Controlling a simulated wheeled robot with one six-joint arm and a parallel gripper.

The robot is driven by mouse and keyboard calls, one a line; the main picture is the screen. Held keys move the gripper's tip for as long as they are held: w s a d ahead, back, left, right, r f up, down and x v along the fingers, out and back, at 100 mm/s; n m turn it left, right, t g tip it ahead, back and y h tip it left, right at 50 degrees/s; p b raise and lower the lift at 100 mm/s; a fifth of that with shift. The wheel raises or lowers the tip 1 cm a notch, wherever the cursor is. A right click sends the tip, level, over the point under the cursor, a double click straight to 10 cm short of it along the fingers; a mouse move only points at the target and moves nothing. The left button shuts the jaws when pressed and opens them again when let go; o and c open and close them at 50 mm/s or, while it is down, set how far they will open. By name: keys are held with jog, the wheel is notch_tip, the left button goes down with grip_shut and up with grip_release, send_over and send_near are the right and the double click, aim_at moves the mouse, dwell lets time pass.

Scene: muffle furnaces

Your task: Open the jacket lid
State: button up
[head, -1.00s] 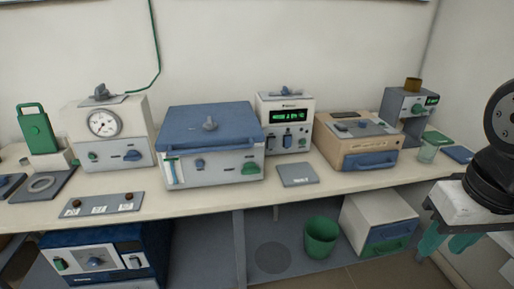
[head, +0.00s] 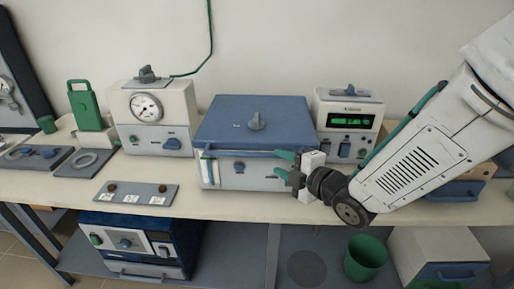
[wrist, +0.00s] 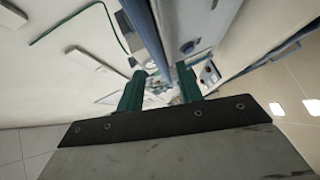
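The box with a blue lid (head: 275,115) stands in the middle of the bench. My gripper (head: 278,164) is at the front right of the box, close to the right end of that bar. Its two green fingers are apart, with nothing seen held between them. In the wrist view the open gripper (wrist: 160,82) points along the blue edge (wrist: 145,35) of the lid; contact cannot be told. My gripper hides part of the box's right front.
A white gauge unit (head: 158,118) stands left of the box and a white unit with a green display (head: 350,122) stands behind right. A grey switch panel (head: 136,193) lies at the bench's front left. A green bin (head: 365,258) stands below.

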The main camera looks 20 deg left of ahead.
aim_at(254, 155)
jog(key=shift+n+g+y, duration=0.3)
jog(key=shift+n+y, duration=0.3)
jog(key=shift+n, duration=0.1)
jog(key=x, duration=0.3)
jog(key=s+x, duration=0.1)
jog(key=x, duration=0.5)
jog(key=shift+s+a, duration=0.15)
jog(key=shift+a, duration=0.4)
grip_shut()
